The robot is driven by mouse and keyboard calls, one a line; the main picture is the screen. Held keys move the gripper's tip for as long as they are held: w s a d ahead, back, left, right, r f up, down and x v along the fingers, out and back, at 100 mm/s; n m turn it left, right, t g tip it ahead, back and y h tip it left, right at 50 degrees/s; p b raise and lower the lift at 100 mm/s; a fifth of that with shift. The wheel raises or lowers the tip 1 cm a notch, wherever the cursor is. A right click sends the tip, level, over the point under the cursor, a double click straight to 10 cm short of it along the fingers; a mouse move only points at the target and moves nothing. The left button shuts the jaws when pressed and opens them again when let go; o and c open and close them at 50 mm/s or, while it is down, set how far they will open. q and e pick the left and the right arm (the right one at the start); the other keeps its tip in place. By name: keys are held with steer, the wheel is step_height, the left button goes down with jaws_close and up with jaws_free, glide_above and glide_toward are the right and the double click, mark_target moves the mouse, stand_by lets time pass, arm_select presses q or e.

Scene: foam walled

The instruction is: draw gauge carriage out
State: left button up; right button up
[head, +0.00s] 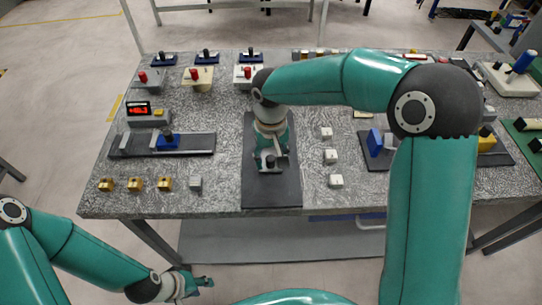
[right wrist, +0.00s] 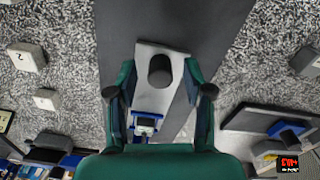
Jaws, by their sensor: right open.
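A light grey piece with a round black knob, apparently the gauge carriage (head: 282,162), sits on a long dark strip (head: 272,192) in the middle of the bench. In the right wrist view its black knob (right wrist: 160,70) stands between my fingers, and a small blue and white part shows below its grey plate (right wrist: 152,98). My right gripper (head: 270,163) is open, with one finger on each side of the plate. I cannot tell whether the fingers touch it. My left gripper (head: 200,282) is low in front of the bench, away from the carriage; its jaw state is unclear.
A blue block with a black knob (head: 168,141) sits on a dark rail to the left, near a red display (head: 138,108). Several pale blocks (head: 331,156) stand right of the strip. Brass blocks (head: 135,184) stand front left. My right arm hides part of the right side.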

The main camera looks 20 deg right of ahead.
steer(key=shift+f, duration=0.15)
steer(key=shift+c, duration=0.2)
jaws_close()
